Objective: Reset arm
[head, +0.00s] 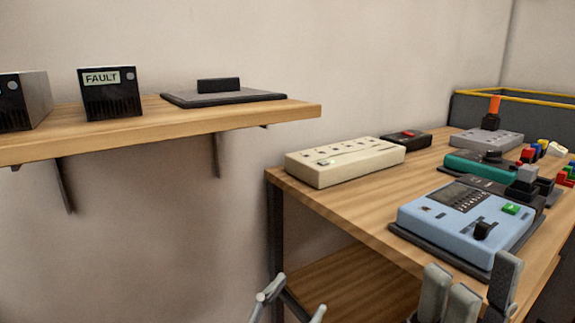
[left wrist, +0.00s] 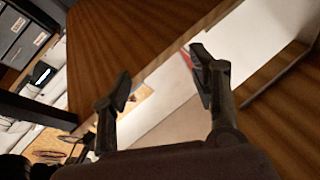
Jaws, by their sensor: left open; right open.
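My left gripper (head: 292,301) is at the bottom of the head view, below and in front of the workbench's left corner. Its fingers are apart with nothing between them. In the left wrist view the same gripper (left wrist: 160,80) has its two dark fingers spread and empty. My right gripper (head: 468,283) is at the bottom right of the head view, in front of the blue device (head: 465,218). Its grey fingers are apart, and I see nothing held. Most of both arms is out of frame.
The workbench (head: 330,205) holds a cream power strip (head: 345,162), a teal device (head: 480,165) and a grey device (head: 487,138). A wall shelf (head: 230,117) at left carries a box marked FAULT (head: 110,93) and a black pad (head: 222,97). A yellow-rimmed bin (head: 520,108) stands behind.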

